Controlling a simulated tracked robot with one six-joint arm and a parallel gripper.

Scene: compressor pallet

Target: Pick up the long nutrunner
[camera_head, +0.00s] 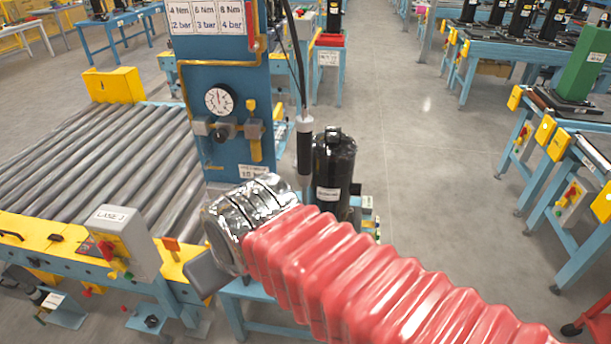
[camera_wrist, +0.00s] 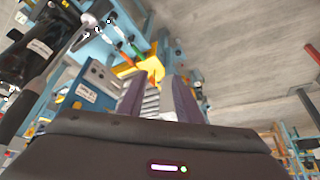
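A long nutrunner (camera_head: 304,152) hangs upright from a dark cable in the head view, with a pale grey upper collar and a dark, slender body. It hangs in front of the blue panel's right side, just left of a black compressor (camera_head: 335,165). In the wrist view a long dark tool (camera_wrist: 62,55) slants across the upper left, probably this nutrunner, beside a labelled black cylinder (camera_wrist: 35,52). My gripper (camera_wrist: 158,92) has its two fingers apart with nothing between them. In the head view its fingertips are hidden, and the silver wrist overlaps the area below left of the nutrunner.
A blue panel (camera_head: 225,110) with a gauge (camera_head: 219,99) stands behind the nutrunner. A roller conveyor (camera_head: 110,150) lies left, with a grey control box (camera_head: 124,240) at its front. Blue workbenches (camera_head: 560,115) stand right. The floor (camera_head: 440,170) between is clear.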

